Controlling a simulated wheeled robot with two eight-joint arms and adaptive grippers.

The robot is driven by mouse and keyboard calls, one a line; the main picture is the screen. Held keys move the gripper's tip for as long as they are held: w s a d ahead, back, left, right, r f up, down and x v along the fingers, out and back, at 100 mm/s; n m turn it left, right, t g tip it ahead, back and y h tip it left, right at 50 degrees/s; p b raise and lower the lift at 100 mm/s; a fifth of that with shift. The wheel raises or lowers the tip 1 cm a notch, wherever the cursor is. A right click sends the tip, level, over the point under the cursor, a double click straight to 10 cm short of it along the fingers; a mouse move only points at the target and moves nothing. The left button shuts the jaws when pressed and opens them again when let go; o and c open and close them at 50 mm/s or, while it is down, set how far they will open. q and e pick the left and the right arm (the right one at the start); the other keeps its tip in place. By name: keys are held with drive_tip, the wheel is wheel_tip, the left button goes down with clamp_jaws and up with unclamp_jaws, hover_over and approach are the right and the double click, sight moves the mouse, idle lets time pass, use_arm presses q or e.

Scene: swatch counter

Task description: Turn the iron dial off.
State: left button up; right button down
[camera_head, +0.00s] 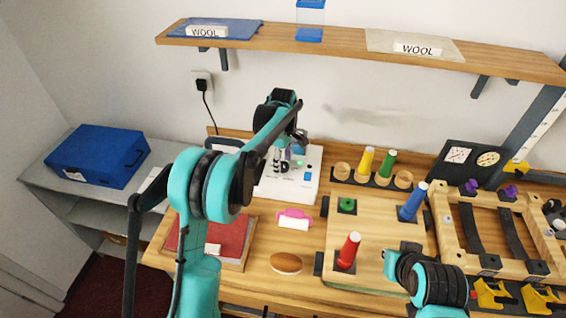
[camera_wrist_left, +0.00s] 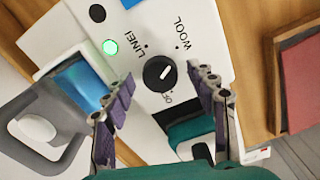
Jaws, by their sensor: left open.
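The iron dial (camera_wrist_left: 160,73) is a round black knob with a white mark on a white panel. In the left wrist view the mark appears to point toward the WOOL label (camera_wrist_left: 185,35), away from the OFF label (camera_wrist_left: 168,98). A green light (camera_wrist_left: 109,47) glows beside the LINEN label (camera_wrist_left: 133,29). In the head view the white unit (camera_head: 305,187) stands at the table's back, partly hidden by my left arm. My left gripper (camera_wrist_left: 164,78) is open, its purple-padded fingers on either side of the dial with gaps showing.
A grey iron-like object with a blue part (camera_wrist_left: 80,82) sits beside the dial. Pink-handled roller (camera_head: 294,219), oval brush (camera_head: 286,263) and red book-like block (camera_head: 222,240) lie in front. Thread cones, including a red one (camera_head: 348,250), stand right. A shelf (camera_head: 340,45) hangs above.

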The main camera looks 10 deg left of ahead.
use_arm(q)
drive_tip(key=c, duration=1.2)
drive_tip(key=shift+o, duration=0.2)
